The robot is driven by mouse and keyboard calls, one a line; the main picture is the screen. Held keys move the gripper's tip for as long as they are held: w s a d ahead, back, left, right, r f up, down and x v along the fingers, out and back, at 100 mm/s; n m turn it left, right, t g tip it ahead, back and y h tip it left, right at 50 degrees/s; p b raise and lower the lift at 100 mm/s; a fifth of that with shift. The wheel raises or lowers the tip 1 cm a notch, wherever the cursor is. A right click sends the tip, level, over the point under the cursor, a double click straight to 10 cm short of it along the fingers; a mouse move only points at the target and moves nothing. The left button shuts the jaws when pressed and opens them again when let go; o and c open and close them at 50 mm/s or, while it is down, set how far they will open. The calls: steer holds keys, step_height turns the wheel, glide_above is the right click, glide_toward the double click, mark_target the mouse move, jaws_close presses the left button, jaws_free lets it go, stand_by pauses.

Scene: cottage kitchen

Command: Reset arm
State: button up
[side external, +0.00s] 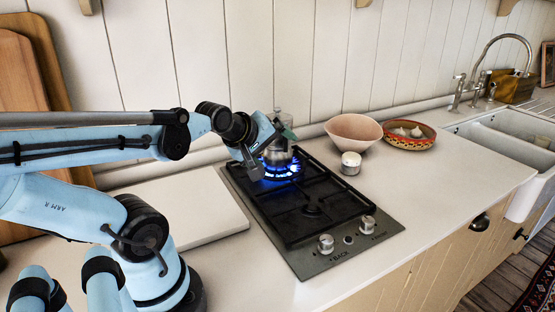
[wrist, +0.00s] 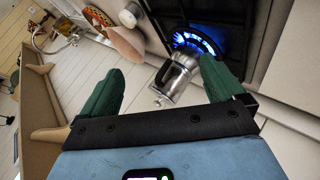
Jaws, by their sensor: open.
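My gripper (side external: 270,151) is open in front of the back burner of the gas hob (side external: 312,268). In the wrist view its green fingers (wrist: 160,82) stand wide apart with nothing held. A metal and glass pot (side external: 279,153) stands on the lit back burner, partly hidden by my gripper. In the wrist view the pot (wrist: 176,78) shows beyond and between the fingers, apart from them. Blue flames (side external: 285,172) burn beneath it. The front burner (side external: 312,210) is bare and shows no flame.
A pink bowl (side external: 352,129), a small white-topped metal container (side external: 351,164) and a patterned dish (side external: 412,142) of garlic stand right of the hob. A white board (side external: 190,218) lies left of it. The sink (side external: 508,135) is at far right. The front right counter is clear.

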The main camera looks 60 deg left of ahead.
steer(key=s+a+r+n+y, duration=0.2)
steer(key=a+n+y, duration=0.1)
steer(key=a+n, duration=0.5)
steer(key=x, duration=0.9)
steer(key=shift+f+n, duration=0.25)
steer(key=shift+n, duration=0.15)
steer(key=shift+d+r, duration=0.1)
steer(key=shift+d, duration=0.1)
stand_by(0.4)
steer(key=v, duration=0.9)
steer(key=shift+s+d+r, duration=0.15)
steer(key=shift+s+d, duration=0.05)
steer(key=shift+d, duration=0.05)
stand_by(0.3)
